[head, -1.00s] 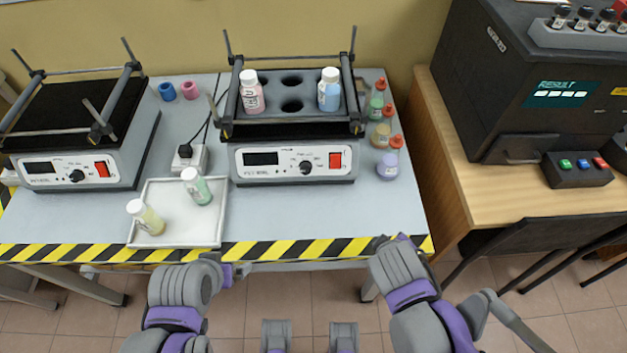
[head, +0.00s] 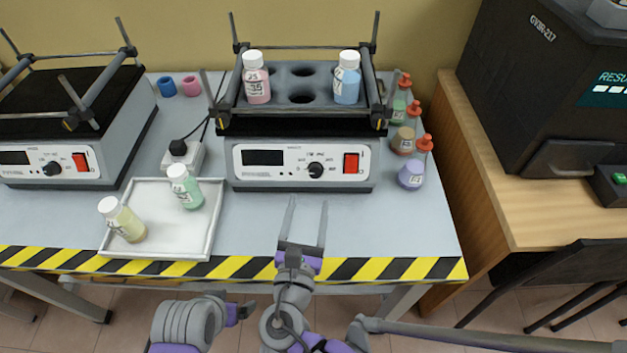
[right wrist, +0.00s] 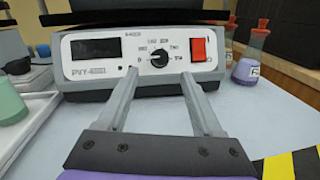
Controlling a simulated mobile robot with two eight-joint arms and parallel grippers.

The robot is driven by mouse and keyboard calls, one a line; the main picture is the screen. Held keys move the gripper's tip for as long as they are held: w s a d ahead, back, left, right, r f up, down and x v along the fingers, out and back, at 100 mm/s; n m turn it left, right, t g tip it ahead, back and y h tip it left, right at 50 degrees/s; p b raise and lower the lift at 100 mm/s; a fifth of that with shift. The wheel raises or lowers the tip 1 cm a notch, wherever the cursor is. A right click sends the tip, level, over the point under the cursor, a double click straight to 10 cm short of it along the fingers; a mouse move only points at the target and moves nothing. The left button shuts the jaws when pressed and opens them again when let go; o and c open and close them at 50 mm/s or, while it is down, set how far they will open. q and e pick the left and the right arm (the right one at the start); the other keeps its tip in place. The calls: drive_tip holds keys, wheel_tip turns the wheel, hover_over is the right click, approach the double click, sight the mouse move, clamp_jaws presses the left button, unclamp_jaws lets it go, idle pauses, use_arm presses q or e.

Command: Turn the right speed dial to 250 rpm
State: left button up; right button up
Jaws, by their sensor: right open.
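The right speed dial (head: 316,170) is a round black knob on the white front panel of the right shaker (head: 240,178). It also shows in the right wrist view (right wrist: 160,60), between a dark display and a red switch. Its scale is too small to read surely. My right gripper (head: 308,203) is open and empty, in front of the panel and below the dial in the picture. In the right wrist view its two fingers (right wrist: 158,78) point at the panel, apart from the knob. My left gripper (head: 238,312) is low, before the table edge; its jaws are unclear.
A white tray (head: 160,246) with two bottles lies left of the right shaker. Several small flasks with red stoppers (head: 411,174) stand close on its right. A second shaker (head: 120,152) is at the left. The table before the right shaker is clear.

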sight(314, 175)
drive_tip(key=w, duration=0.5)
drive_tip(key=w+d+b, duration=0.1)
drive_tip(key=w, duration=0.1)
drive_tip(key=shift+w, duration=0.2)
clamp_jaws()
